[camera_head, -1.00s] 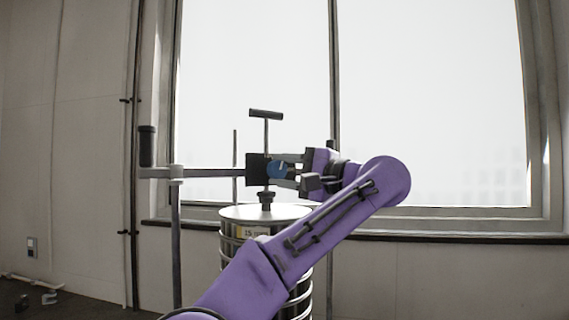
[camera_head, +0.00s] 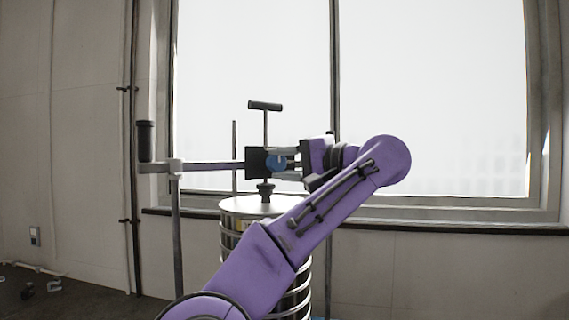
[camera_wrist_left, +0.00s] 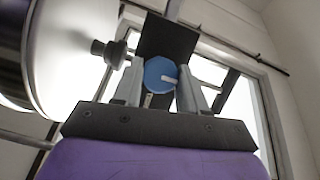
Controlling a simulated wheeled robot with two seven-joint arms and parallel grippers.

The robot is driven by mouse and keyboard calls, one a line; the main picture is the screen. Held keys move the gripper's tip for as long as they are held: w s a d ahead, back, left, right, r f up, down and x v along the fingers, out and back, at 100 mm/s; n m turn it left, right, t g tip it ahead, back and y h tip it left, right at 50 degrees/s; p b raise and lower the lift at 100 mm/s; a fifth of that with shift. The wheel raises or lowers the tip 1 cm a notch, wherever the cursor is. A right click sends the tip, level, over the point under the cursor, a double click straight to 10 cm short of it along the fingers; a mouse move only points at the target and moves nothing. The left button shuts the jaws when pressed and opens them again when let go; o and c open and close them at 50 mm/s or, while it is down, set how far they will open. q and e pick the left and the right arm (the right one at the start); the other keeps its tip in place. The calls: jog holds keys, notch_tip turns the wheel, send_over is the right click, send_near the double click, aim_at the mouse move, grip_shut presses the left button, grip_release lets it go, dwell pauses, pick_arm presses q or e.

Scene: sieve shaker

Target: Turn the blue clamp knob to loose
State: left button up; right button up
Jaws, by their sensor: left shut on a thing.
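The blue clamp knob (camera_head: 276,162) sits on the side of a black clamp block (camera_head: 254,162) above the sieve stack. My left gripper (camera_head: 284,162) reaches it from the right in the head view, its fingers shut on the knob. In the left wrist view the round blue knob (camera_wrist_left: 158,74), with a white pointer mark on its face, lies between the two grey fingers of my left gripper (camera_wrist_left: 160,88). The fingers partly hide the knob in the head view. My right gripper is not in view.
A black T-handle (camera_head: 265,106) rises above the clamp block. Below it stands the shiny sieve stack (camera_head: 232,226) with its lid (camera_head: 245,206). A horizontal bar (camera_head: 212,166) runs left to an upright post (camera_head: 178,235). A window fills the back; the space right of my arm is clear.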

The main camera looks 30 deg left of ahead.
pick_arm(q)
jog(key=o, duration=1)
jog(key=shift+o, duration=0.2)
jog(key=shift+d, duration=0.1)
jog(key=s+d+p, duration=0.1)
jog(key=d+p, duration=0.2)
jog(key=d, duration=0.7)
jog(key=shift+s+d+r+p, duration=0.15)
jog(key=shift+s+p, duration=0.15)
jog(key=shift+p, duration=0.1)
